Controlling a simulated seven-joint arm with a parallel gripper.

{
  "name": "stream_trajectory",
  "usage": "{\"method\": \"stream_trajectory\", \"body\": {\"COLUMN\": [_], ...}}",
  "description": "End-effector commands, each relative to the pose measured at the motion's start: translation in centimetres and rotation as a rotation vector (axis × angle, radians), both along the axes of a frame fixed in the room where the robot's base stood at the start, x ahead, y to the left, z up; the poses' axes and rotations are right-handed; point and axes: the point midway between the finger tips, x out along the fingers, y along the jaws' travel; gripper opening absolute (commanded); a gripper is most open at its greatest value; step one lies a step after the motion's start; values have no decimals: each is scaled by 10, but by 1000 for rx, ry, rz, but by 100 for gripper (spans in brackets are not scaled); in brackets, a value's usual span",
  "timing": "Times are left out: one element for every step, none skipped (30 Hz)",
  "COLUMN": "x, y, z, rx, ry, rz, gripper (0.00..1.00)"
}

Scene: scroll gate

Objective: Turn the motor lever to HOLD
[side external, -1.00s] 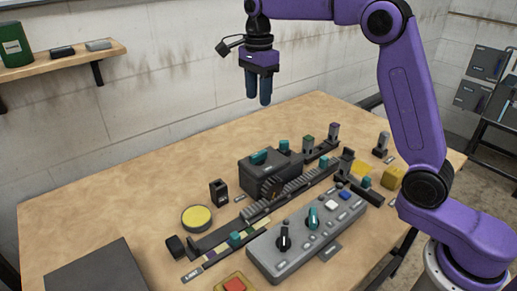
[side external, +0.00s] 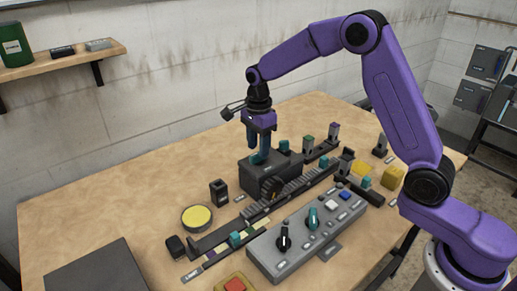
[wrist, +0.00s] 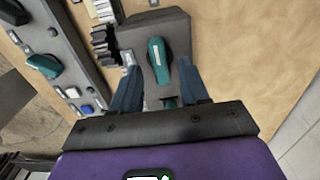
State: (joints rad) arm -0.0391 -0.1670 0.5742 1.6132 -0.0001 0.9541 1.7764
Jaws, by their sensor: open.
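A teal lever (wrist: 157,52) sits on top of a dark box (wrist: 125,36), which also shows in the side external view (side external: 243,176). It looks like the motor lever; no HOLD mark is readable. My gripper (side external: 260,158) is just above the box, pointing down. In the wrist view my gripper (wrist: 158,75) is open, with one blue finger on each side of the lever and a gap visible on both sides. In the side external view the fingers mostly hide the lever.
A grey control panel (side external: 266,260) with a black knob (side external: 283,241) and a teal knob (side external: 312,218) stands in front of the box. A toothed dark rail (side external: 225,228) runs between them. A yellow round button (side external: 197,217) is at left. The table's back left is clear.

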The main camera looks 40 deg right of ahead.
Motion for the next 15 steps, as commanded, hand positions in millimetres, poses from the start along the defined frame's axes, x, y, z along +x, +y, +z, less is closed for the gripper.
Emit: {"method": "stream_trajectory", "body": {"x": [0, 0, -1, -1, 0, 0, 0, 0, 0, 0, 0, 0, 0, 0, 0], "y": [0, 0, 0, 0, 0, 0, 0, 0, 0, 0, 0, 0, 0, 0, 0], "z": [-6, -9, -12, -13, -15, -16, -16, -17, -17, -17, -17, -17, -17, -17, -17], "rx": [-1, 0, -1, -1, 0, 0, 0, 0, 0, 0, 0, 0, 0, 0, 0], "ry": [3, 2, 3, 3, 2, 1, 0, 0, -1, -1, -1, -1, -1, -1, 0], "rz": [0, 0, 0, 0, 0, 0, 0, -1, -1, -1, -1, -1, -1, -1, -1], "gripper": [45, 45, 45, 45, 45, 45, 45, 45, 45, 45, 45, 45, 45, 45, 45]}}
